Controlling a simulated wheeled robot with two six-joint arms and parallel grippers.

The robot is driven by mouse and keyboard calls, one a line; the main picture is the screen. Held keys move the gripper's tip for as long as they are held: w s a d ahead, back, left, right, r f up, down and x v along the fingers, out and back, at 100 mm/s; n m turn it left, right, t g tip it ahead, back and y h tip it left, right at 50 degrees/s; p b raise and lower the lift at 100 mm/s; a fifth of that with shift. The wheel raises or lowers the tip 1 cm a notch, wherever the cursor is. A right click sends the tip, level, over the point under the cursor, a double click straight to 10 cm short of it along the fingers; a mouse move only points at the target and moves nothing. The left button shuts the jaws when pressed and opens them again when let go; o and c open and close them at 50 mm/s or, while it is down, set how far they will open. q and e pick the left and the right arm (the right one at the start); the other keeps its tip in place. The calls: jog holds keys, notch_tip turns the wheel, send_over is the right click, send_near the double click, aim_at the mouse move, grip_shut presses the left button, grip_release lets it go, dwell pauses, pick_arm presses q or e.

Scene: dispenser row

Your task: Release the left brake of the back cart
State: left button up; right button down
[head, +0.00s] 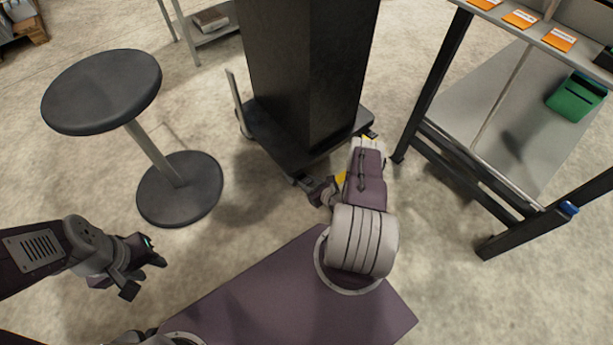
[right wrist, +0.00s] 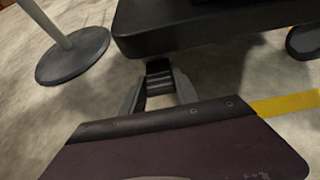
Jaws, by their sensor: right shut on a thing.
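The back cart (head: 265,132) is a low dark platform carrying a tall black block (head: 310,70). Its edge also shows at the top of the right wrist view (right wrist: 200,30). A dark ridged brake pedal (right wrist: 159,80) sticks out below that edge, at the cart's left near corner in the head view. My right gripper (right wrist: 160,98) is shut on this pedal, one finger on each side. In the head view the right gripper (head: 318,192) is small and partly hidden by my arm. My left gripper (head: 146,277) is open and empty, low at the left, away from the cart.
A round black stool (head: 103,90) stands left of the cart. A dark-framed rack (head: 440,85) with orange cards and a green bin (head: 576,97) stands at the right. A yellow strip (right wrist: 288,103) lies beside my right wrist. Floor between stool and cart is clear.

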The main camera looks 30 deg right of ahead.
jog(key=shift+r+g+p, duration=0.2)
jog(key=shift+g+p, duration=0.3)
jog(key=shift+p, duration=0.1)
jog(key=c, duration=0.9)
grip_release()
jog(key=shift+s+r+p, duration=0.2)
jog(key=shift+r+p, duration=0.1)
jog(key=p+v, duration=0.5)
jog(key=v, duration=0.3)
jog(key=shift+s, duration=0.25)
